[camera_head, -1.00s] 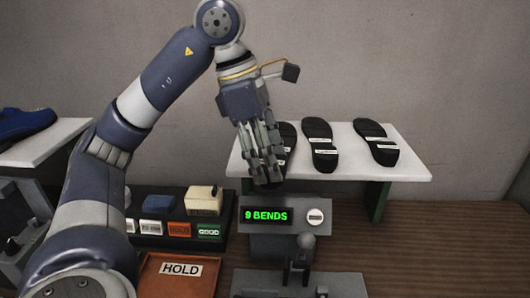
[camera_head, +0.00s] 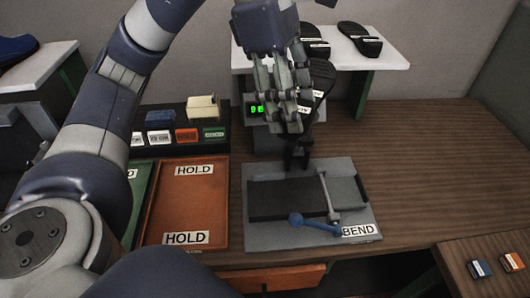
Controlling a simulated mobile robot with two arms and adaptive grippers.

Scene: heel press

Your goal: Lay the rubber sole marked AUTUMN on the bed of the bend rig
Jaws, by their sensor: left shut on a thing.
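My left gripper (camera_head: 282,95) is shut on a black rubber sole (camera_head: 322,76), held in front of the display unit. The sole's white label is partly visible, but its word cannot be read. The bend rig (camera_head: 262,232) stands below on the table, with a dark bed (camera_head: 280,199), a cross bar and a blue-knobbed lever (camera_head: 298,220). The sole is apart from the bed. Two other black soles (camera_head: 314,46) (camera_head: 360,40) lie on the white shelf, labels too small to read. My right gripper is out of view.
An orange HOLD tray (camera_head: 187,205) lies left of the rig, beside a green tray (camera_head: 143,205). A black rack with coloured blocks (camera_head: 186,135) stands behind them. The white shelf (camera_head: 395,60) is at the back. The table right of the rig is clear.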

